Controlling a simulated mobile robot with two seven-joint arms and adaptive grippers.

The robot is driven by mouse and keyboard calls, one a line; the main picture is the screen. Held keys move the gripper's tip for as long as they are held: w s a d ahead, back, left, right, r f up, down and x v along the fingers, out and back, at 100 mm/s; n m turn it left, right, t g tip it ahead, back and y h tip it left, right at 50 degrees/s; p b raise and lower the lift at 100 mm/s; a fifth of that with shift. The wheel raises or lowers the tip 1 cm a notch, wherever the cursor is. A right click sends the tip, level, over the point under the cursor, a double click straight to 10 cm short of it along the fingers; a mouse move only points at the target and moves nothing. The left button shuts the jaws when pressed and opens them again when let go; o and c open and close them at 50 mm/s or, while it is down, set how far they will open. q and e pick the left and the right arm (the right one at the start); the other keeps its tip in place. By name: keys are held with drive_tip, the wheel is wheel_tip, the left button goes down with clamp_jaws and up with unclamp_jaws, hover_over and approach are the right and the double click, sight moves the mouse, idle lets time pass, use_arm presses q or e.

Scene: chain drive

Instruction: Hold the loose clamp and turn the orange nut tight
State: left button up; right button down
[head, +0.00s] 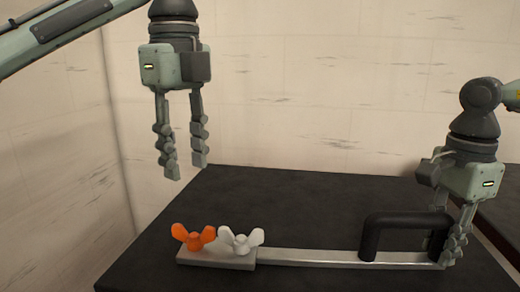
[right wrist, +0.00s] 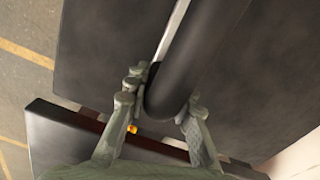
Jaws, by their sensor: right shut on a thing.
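The orange wing nut (head: 193,237) sits at the left end of a grey block (head: 215,259) on the dark table. A white wing nut (head: 241,240) stands just right of it on the same block. A metal bar (head: 320,257) runs right from the block to a black handle (head: 405,223), which looks like part of the clamp. My left gripper (head: 185,172) hangs open and empty above the orange nut, fingers pointing down. My right gripper (head: 450,258) is shut on the handle's right end. In the right wrist view its fingers flank the black handle (right wrist: 190,65).
The dark tabletop (head: 290,205) is clear behind the bar. A pale wall (head: 320,80) stands behind it. Another dark surface (head: 497,215) lies at the far right.

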idle(0.3)
drive_tip(key=c, duration=1.2)
unclamp_jaws()
